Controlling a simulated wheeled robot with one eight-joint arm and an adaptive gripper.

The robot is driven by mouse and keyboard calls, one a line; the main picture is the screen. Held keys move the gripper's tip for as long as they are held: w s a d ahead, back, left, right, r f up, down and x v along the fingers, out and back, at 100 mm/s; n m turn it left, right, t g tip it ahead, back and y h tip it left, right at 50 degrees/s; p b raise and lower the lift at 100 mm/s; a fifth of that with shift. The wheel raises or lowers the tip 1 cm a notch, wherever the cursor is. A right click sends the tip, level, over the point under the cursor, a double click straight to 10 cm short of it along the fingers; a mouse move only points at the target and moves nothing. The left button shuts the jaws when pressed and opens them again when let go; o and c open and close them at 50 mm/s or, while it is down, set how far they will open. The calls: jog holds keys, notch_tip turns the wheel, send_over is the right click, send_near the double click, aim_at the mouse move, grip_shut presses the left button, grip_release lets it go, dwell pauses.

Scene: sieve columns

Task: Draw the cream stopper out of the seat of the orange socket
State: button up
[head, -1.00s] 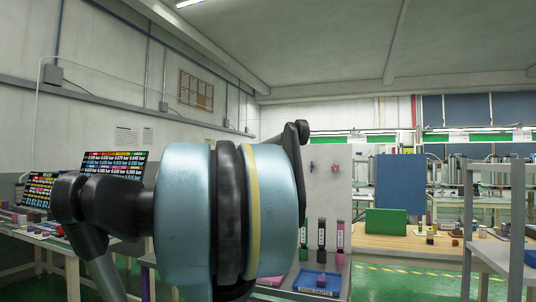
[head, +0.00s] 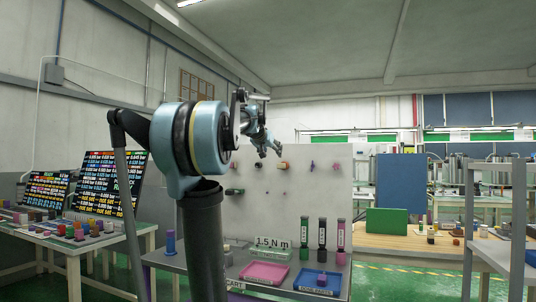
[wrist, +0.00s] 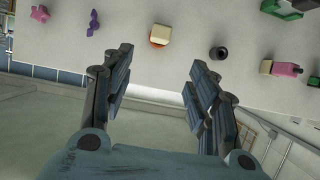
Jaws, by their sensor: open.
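The cream stopper (wrist: 161,30) sits at the orange socket (wrist: 157,42) on the upright pale board, near the top of the wrist view. In the head view the orange socket shows small (head: 284,165), and I cannot make out the cream part clearly. My gripper (head: 269,152) is in front of the board, up and left of the socket in the head view. In the wrist view my gripper (wrist: 160,62) has its fingers wide apart with nothing between them. The stopper lies beyond the fingertips, apart from them.
On the board (head: 315,200) are a purple piece (wrist: 93,22), a pink piece (wrist: 40,13), a dark round piece (wrist: 219,52) and a pink-green piece (wrist: 285,68). Below stand tall labelled columns (head: 322,240), a pink tray (head: 265,273) and a blue tray (head: 318,281).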

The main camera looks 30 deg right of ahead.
aim_at(281, 164)
jog(key=x, duration=1.5)
jog(key=shift+w+d+f, duration=0.15)
jog(key=shift+f, duration=0.15)
grip_shut()
jog(key=shift+s+a, duration=0.95)
jog(key=shift+a, duration=0.2)
jog(key=shift+s+a, duration=0.95)
jog(key=shift+a, duration=0.15)
